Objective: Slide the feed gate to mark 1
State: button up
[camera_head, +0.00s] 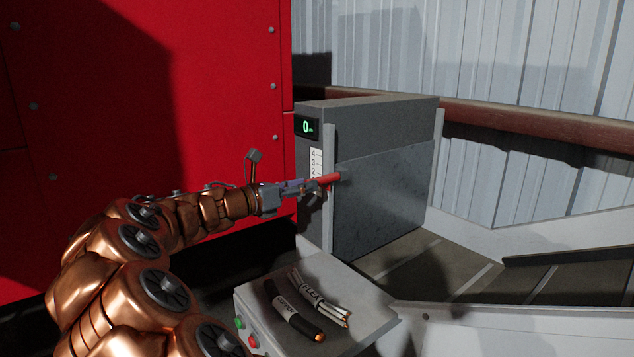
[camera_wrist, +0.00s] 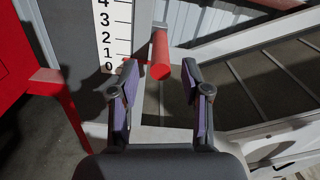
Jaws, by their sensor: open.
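The feed gate (camera_head: 385,200) is a dark grey panel in a grey housing, with a red bar handle (camera_head: 330,179) sticking out towards me. The handle also shows in the wrist view (camera_wrist: 160,55). A white scale (camera_head: 315,162) stands left of the gate. In the wrist view its numbers 0 to 4 (camera_wrist: 115,30) are readable, and a small red pointer (camera_wrist: 127,66) lies near the 0 and 1 marks; the exact mark is unclear. My gripper (camera_wrist: 160,72) is open, its purple-lined fingers on either side of the handle's end. I cannot tell whether they touch it.
A small display (camera_head: 307,128) on the housing reads 0. A light grey box (camera_head: 350,345) below carries cable pieces (camera_head: 297,319) and green and red buttons (camera_head: 246,333). A red wall (camera_head: 230,80) stands left. A slatted conveyor (camera_head: 440,270) runs right of the gate.

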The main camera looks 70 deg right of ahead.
jog(key=shift+x, duration=2.3)
jog(key=shift+c, duration=0.4)
grip_shut()
